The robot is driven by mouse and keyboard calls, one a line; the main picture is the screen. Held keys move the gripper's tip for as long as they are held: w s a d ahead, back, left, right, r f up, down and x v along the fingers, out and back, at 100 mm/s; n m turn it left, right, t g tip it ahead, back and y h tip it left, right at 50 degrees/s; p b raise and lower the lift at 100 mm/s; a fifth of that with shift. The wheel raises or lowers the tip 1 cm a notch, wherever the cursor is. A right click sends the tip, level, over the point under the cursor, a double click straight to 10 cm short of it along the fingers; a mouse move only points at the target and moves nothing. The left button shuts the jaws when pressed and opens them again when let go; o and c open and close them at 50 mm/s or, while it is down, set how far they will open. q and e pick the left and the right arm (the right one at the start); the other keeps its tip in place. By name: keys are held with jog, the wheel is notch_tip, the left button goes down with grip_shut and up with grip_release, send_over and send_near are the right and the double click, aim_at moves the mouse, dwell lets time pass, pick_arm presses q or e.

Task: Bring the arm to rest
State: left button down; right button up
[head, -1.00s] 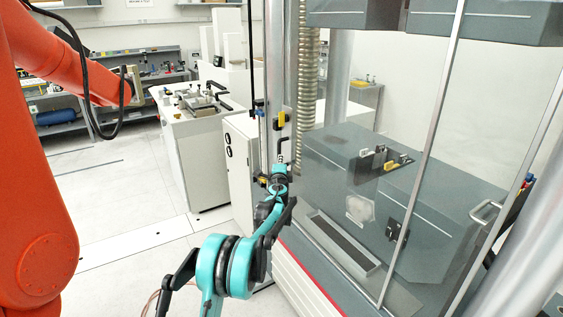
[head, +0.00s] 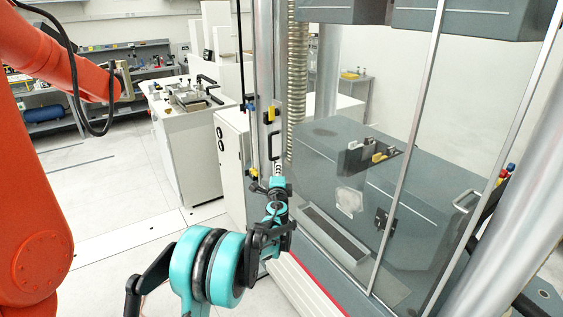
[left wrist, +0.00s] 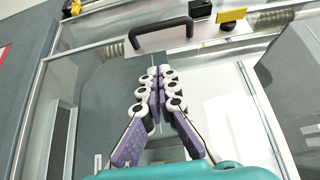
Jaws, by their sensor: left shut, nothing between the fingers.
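My left arm, teal and black, reaches up from the bottom of the head view. Its gripper (head: 278,168) is small there, just below a black door handle (head: 274,143) on the testing machine's frame. In the left wrist view the purple and white fingers (left wrist: 162,72) are together with nothing between them. The black handle (left wrist: 160,34) lies beyond the fingertips there, and a gap shows between them. My right gripper is not in view.
The testing machine's clear door (head: 350,110) and frame stand close to the right of my arm. An orange robot arm (head: 35,180) fills the left side. A white cabinet (head: 185,150) stands behind. Open floor (head: 110,205) lies left of my arm.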

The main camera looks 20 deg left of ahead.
pick_arm(q)
jog(key=s+d+r+n+g+b, duration=0.15)
jog(key=s+n, duration=0.35)
jog(key=s, duration=0.6)
jog(key=s+d+r+n+g, duration=0.1)
jog(key=s+d+n+g, duration=0.25)
jog(key=s, duration=0.65)
jog(key=s+d+f+n+g+h, duration=0.1)
jog(key=s+d+f, duration=0.3)
jog(key=s, duration=0.4)
jog(key=s+d+f+n+g+h, duration=0.2)
jog(key=s+d+f, duration=0.3)
jog(key=s, duration=0.3)
jog(key=s+d+f+n+g+h, duration=0.1)
jog(key=s+d+f+n+h, duration=0.1)
jog(key=s, duration=0.7)
notch_tip(320, 180, down, 3)
jog(key=d+h, duration=0.1)
jog(key=d, duration=0.1)
jog(key=shift+d+f+g+h+b, duration=0.2)
jog(key=shift+d+g+h+b, duration=0.1)
jog(key=shift+h+b, duration=0.1)
